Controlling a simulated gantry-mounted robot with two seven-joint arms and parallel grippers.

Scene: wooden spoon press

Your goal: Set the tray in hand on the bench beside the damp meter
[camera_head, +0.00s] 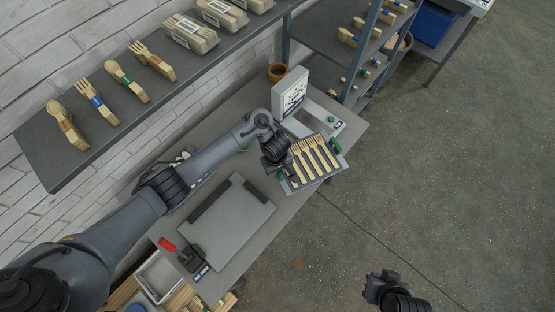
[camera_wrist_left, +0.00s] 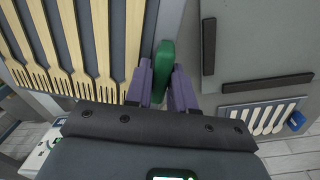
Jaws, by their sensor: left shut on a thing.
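My left gripper (camera_head: 283,173) is shut on the green handle (camera_wrist_left: 163,66) of a grey tray (camera_head: 322,174) with several pale wooden forks in it. The forks also fill the left of the left wrist view (camera_wrist_left: 92,40). The tray is at the bench's front right edge, partly over the floor; whether it touches the bench is unclear. A white upright panel with a dial (camera_head: 290,93), which looks like the damp meter, stands behind it at the back of the bench (camera_head: 236,108). My right gripper (camera_head: 382,286) is low in the head view, away from the bench; its fingers are unclear.
A flat grey plate with dark bars (camera_head: 228,225) lies on the bench to the left. A red-handled clamp (camera_head: 168,245) is near it. A shelf (camera_head: 100,120) with wooden utensils overhangs the back. A small tray of utensils (camera_wrist_left: 265,116) shows in the wrist view.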

